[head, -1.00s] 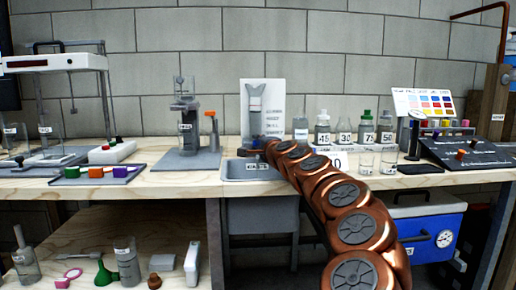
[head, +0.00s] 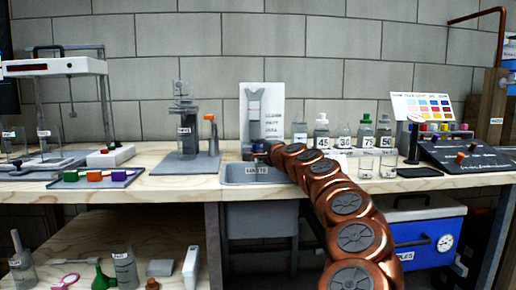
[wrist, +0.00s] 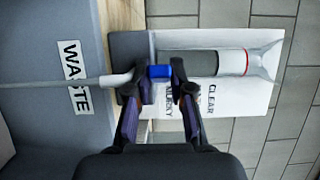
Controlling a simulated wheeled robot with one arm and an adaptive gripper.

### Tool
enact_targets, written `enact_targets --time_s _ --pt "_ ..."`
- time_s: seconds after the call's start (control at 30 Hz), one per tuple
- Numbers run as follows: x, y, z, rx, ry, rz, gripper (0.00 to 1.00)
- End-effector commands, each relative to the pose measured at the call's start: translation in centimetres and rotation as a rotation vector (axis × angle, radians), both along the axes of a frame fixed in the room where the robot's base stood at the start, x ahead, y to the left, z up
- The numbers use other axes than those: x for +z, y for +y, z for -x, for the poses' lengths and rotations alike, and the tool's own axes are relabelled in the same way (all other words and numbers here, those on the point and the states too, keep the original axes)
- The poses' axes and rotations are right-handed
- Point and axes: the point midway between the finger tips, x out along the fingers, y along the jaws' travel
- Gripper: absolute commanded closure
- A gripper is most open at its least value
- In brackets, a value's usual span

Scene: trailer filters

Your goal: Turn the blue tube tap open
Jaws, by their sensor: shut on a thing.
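The blue tap (wrist: 159,71) shows in the wrist view between the two dark fingers of my gripper (wrist: 159,80). The fingers are shut on it, one on each side. A pale spout (wrist: 115,80) runs from the tap toward the left, over the WASTE basin. A grey tube (wrist: 203,63) with a red ring near its far end lies in line on the other side, in front of a white printed card (wrist: 210,98). In the head view my gripper is small beside the card and mostly hidden by my copper arm. The tap's turn angle is unclear.
The WASTE sink (head: 235,172) sits in the bench below the tap. Labelled bottles (head: 345,140) and small beakers (head: 388,165) stand close to the right of my arm. A grey stand (head: 186,150) with an orange-topped post is at the left.

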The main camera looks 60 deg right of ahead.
Motion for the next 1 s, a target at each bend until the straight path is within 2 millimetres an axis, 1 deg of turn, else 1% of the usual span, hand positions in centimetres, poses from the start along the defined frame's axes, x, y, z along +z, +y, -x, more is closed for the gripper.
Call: enact_targets --time_s 0.03,0.27,0.67,0.77,1.0 --pt "0.0 0.0 0.0 0.0 0.0 0.0 0.77" --pt "0.0 0.0 0.0 -0.001 0.0 0.0 0.53" --pt "0.0 0.1 0.3 -0.001 0.0 -0.001 0.53" --pt "0.0 0.4 0.8 0.001 0.0 -0.001 0.53" --pt "0.1 1.6 3.2 -0.002 -0.003 -0.001 0.53"
